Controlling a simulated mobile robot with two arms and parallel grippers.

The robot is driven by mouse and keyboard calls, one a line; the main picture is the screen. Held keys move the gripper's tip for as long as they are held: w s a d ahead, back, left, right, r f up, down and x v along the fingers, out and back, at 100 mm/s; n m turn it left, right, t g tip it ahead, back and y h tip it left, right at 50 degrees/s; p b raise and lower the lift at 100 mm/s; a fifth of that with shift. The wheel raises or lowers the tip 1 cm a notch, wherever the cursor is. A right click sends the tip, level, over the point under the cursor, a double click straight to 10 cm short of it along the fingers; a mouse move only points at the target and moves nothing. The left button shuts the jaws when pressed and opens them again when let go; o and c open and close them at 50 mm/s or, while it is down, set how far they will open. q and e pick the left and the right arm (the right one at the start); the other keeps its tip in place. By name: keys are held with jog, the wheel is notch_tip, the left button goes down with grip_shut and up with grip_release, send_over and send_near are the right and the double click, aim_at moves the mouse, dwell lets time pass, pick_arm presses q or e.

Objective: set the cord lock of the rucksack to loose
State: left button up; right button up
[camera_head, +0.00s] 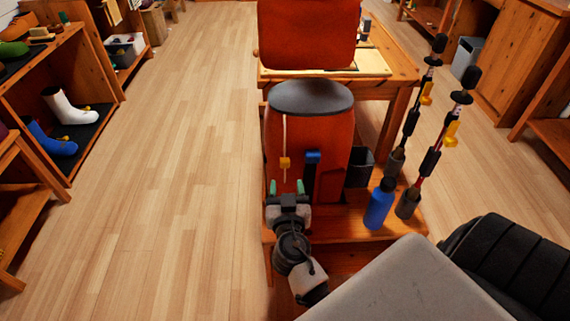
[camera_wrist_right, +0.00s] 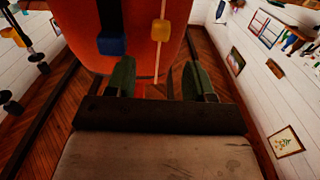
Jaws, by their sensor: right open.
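The orange rucksack (camera_head: 325,140) with a dark grey top stands upright on a low wooden bench (camera_head: 345,222). Its yellow cord lock (camera_head: 285,162) sits on a pale cord hanging down the left of its front. The lock (camera_wrist_right: 172,38) and cord also show in the right wrist view, with a blue buckle (camera_wrist_right: 112,45) to the left. My right gripper (camera_head: 286,188) is open and empty in front of the rucksack, a little below the lock in the head view. In the wrist view its green fingertips (camera_wrist_right: 160,80) are spread apart, and the lock is beyond them. My left gripper is out of view.
A blue bottle (camera_head: 379,205) and trekking poles (camera_head: 440,130) in dark holders stand right of the rucksack. A wooden table (camera_head: 400,65) stands behind. Shelves with boots (camera_head: 70,107) line the left. The floor (camera_head: 185,150) between is clear.

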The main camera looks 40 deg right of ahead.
aim_at(285, 164)
jog(key=p+x, duration=0.1)
jog(key=x, duration=0.7)
jog(key=shift+w, duration=0.15)
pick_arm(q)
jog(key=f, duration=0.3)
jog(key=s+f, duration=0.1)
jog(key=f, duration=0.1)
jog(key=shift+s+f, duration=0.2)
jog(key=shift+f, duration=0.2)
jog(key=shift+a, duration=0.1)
pick_arm(e)
grip_shut()
